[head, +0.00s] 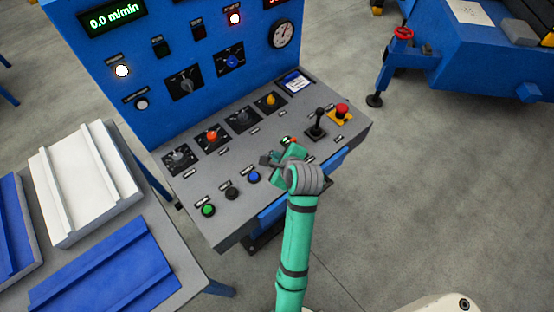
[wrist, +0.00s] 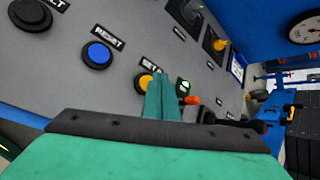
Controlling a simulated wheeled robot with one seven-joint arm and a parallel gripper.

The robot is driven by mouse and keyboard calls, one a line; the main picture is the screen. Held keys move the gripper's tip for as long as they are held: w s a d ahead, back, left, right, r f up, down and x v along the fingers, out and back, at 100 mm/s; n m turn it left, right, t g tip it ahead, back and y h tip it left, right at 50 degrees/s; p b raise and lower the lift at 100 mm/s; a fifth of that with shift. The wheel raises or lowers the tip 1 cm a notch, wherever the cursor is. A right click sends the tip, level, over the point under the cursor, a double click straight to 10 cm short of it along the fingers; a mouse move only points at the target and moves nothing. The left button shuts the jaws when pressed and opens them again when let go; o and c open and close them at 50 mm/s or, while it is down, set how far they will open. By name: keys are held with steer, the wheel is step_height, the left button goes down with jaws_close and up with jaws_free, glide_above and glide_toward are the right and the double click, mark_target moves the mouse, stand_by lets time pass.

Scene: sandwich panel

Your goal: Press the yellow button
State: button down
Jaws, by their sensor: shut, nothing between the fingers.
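The yellow button (wrist: 145,83) shows in the wrist view on the grey sloped panel, right of a blue button (wrist: 97,53). Its right side is partly covered by the fingers of my gripper (wrist: 165,76). The fingers are shut together and empty, and they appear right beside the button in that view. I cannot tell whether they touch the button or the panel. In the head view my gripper (head: 285,156) is over the right part of the button row, and the yellow button is hidden behind it.
In the button row, green (head: 208,210), black (head: 231,193) and blue (head: 253,176) buttons lie left of my gripper. A black joystick (head: 317,123) and a red emergency stop (head: 342,111) stand to the right. Several knobs are behind. A table with panels (head: 85,182) is at left.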

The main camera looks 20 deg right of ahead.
steer(key=shift+a, duration=0.2)
steer(key=shift+d, duration=0.15)
stand_by(0.4)
steer(key=shift+w, duration=0.1)
stand_by(0.4)
steer(key=shift+d, duration=0.15)
steer(key=shift+a, duration=0.3)
steer(key=shift+s+d+f, duration=0.1)
steer(key=shift+s+d, duration=0.1)
steer(key=shift+d+f, duration=0.1)
steer(key=shift+f, duration=0.15)
